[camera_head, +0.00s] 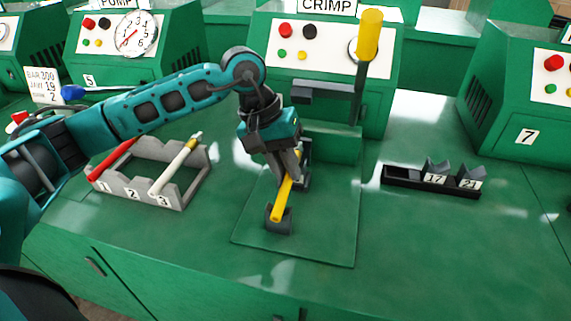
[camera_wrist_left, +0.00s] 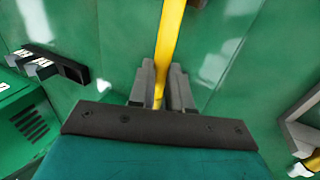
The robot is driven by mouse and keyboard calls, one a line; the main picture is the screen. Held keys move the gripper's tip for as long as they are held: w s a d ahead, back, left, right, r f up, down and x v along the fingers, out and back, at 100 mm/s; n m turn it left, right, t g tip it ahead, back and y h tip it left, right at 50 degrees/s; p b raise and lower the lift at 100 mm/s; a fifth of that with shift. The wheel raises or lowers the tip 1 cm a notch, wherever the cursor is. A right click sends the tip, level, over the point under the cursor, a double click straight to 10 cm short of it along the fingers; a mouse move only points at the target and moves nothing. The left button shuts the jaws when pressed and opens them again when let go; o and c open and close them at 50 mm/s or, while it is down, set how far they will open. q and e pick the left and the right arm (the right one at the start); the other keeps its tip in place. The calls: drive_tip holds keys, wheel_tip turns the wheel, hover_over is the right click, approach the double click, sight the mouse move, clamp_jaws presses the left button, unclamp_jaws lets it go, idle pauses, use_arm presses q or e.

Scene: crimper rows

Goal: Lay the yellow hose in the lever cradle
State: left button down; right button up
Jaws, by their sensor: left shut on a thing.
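My left gripper (camera_head: 287,172) is shut on the yellow hose (camera_head: 284,200), above the green base plate in front of the CRIMP machine. In the left wrist view the hose (camera_wrist_left: 169,35) runs between the two fingers (camera_wrist_left: 161,88) and out past the top edge. In the head view, its near end lies at a dark notched block (camera_head: 279,221); I cannot tell whether it rests in the notch or hovers over it. A second dark block (camera_head: 304,178) behind is partly hidden by the gripper. The machine's lever (camera_head: 368,36) stands upright with a yellow handle. My right gripper is out of view.
A grey rack (camera_head: 135,190) at left holds a red hose (camera_head: 112,159) and a cream hose (camera_head: 174,167); slot 2 is empty. A black tray (camera_head: 400,178) with dies 17 and 21 lies at right. The bench front right is clear.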

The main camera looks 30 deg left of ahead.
use_arm(q)
drive_tip(key=shift+f, duration=0.35)
drive_tip(key=c, duration=1)
unclamp_jaws()
drive_tip(key=v, duration=1.3)
drive_tip(key=shift+p, duration=0.4)
